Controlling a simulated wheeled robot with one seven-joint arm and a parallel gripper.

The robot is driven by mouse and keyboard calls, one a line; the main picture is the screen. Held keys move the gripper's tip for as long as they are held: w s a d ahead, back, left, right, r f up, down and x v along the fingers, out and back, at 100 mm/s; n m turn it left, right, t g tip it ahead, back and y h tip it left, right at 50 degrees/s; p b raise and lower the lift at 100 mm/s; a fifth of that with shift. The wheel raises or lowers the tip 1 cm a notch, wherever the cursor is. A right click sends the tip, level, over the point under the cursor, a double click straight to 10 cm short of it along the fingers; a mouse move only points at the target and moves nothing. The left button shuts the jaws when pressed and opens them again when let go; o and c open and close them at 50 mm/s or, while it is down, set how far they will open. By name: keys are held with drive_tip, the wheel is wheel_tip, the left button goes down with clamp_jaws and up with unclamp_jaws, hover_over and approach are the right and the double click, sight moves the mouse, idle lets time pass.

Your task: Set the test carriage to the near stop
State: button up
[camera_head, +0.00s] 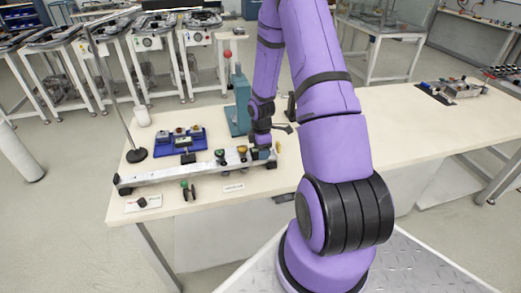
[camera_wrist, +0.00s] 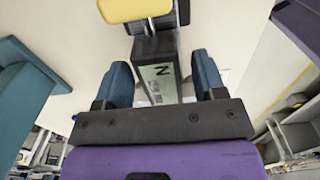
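A pale straight track (camera_head: 165,177) with dark end pieces lies along the near left part of the table. A green-topped part (camera_head: 220,156) and a yellow-topped part (camera_head: 242,152) sit on it, right of its middle; I cannot tell which is the test carriage. My gripper (camera_head: 262,153) points down at the track's right end. In the wrist view its two blue-padded fingers (camera_wrist: 162,82) stand apart on either side of a dark block (camera_wrist: 157,47) with a pale plate marked "N". A gap shows on the right side. A yellow part (camera_wrist: 135,9) is just beyond.
A blue tray (camera_head: 187,146) with several small parts, a lamp stand (camera_head: 136,155), a white cup (camera_head: 142,116) and a teal column (camera_head: 238,103) stand behind the track. Small loose parts (camera_head: 188,190) and labels lie in front.

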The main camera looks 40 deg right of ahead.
wheel_tip(320, 180, up, 11)
idle(0.7)
idle(0.5)
drive_tip(key=s+a+r+m+t+h, duration=0.1)
drive_tip(key=s+a+r+m, duration=0.1)
drive_tip(key=a+r, duration=0.35)
drive_tip(key=s+a+r+m, duration=0.1)
drive_tip(key=a+r+m, duration=0.15)
drive_tip(key=r, duration=0.65)
drive_tip(key=s+a+r+m+t+h, duration=0.1)
drive_tip(key=s+a+r, duration=0.1)
drive_tip(key=a+r, duration=0.35)
drive_tip(key=s+a+r+m+t+y, duration=0.1)
drive_tip(key=s+a+r+m, duration=0.2)
drive_tip(key=s+a+r, duration=0.2)
drive_tip(key=s+a+r+m+t+y, duration=0.1)
drive_tip(key=s+a+r, duration=0.4)
drive_tip(key=s, duration=0.6)
wheel_tip(320, 180, up, 2)
drive_tip(key=shift+s+r+m+t, duration=0.25)
drive_tip(key=shift+m+t, duration=0.35)
drive_tip(key=shift+m, duration=0.65)
